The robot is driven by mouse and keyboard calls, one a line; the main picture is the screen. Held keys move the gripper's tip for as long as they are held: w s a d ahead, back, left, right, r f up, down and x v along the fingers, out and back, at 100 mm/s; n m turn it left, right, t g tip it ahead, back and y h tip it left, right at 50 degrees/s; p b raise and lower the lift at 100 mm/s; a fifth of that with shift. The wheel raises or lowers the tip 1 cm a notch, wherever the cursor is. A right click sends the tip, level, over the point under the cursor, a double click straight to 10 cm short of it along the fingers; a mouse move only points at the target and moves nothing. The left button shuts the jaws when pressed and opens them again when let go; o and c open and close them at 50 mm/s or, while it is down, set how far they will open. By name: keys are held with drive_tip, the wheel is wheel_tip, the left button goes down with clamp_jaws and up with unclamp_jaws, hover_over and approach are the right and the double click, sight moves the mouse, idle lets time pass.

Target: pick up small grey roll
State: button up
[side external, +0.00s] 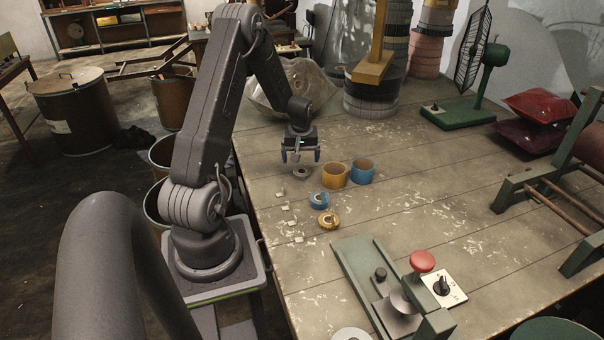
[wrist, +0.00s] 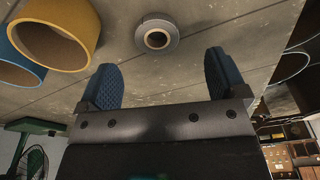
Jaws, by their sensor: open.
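The small grey roll (side external: 302,174) lies flat on the wooden table, near its left edge in the side view. In the wrist view the grey roll (wrist: 157,36) shows its round hole and pale inner core, beyond and between the fingertips. My gripper (side external: 300,156) hangs above the roll, pointing down, with its blue-padded fingers apart. In the wrist view my gripper (wrist: 165,75) is open with nothing between its fingers. The roll appears clear of both fingers.
A yellow ring (side external: 335,175) and a blue ring (side external: 362,171) stand right of the roll. A small blue roll (side external: 319,202) and a gold roll (side external: 328,221) lie nearer the camera. Small pale scraps (side external: 285,208) lie left of these. A green fixture (side external: 365,272) stands at the front.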

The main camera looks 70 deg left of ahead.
sight(302, 168)
drive_tip(key=f, duration=0.2)
drive_tip(key=a+f, duration=0.1)
drive_tip(key=f, duration=0.1)
drive_tip(key=w+f, duration=0.1)
drive_tip(key=f, duration=0.1)
drive_tip(key=shift+a+f, duration=0.1)
drive_tip(key=shift+a, duration=0.1)
drive_tip(key=c, duration=1)
